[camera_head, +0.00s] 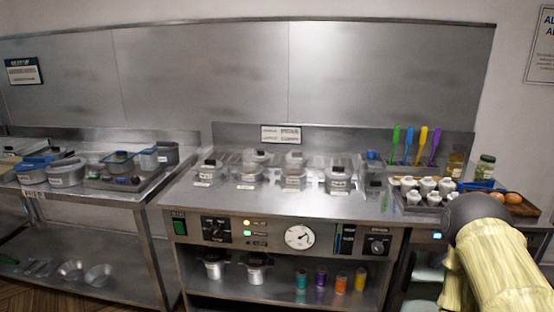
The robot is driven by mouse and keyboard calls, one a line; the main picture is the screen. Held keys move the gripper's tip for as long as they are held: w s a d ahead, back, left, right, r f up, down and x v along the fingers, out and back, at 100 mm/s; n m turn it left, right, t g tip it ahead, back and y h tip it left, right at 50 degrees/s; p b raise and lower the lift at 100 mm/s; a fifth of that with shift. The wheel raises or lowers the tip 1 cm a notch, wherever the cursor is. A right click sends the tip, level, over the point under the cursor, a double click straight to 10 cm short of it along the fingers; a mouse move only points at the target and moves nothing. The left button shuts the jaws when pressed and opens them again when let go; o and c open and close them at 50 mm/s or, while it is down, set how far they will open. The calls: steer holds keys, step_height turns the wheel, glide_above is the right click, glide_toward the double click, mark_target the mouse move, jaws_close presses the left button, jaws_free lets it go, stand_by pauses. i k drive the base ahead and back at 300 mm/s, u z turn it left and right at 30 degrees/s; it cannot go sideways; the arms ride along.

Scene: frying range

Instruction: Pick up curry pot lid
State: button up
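Several lidded clear containers with dark knobs stand in a row on the steel range top, including one at the left (209,172), one in the middle (293,175) and one at the right (339,178). Their labels are too small to read. Two metal pots with dark-handled lids stand on the shelf below, one at the left (213,265) and one beside it (256,268). I cannot tell which of these is the curry pot, so its lid is not identified. My arm shows at the lower right, but my gripper is not in view.
The range front (270,236) has knobs and a dial. Colored bottles (320,279) stand on its shelf. White cups (426,186), colored-handled utensils (408,145) and jars (485,167) crowd the right. A prep table (145,207) with tubs is at the left. The range top's front strip is clear.

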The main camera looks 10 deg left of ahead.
mark_target(263, 155)
steer(key=z, duration=0.05)
steer(key=i, duration=0.6)
steer(key=u, duration=1.25)
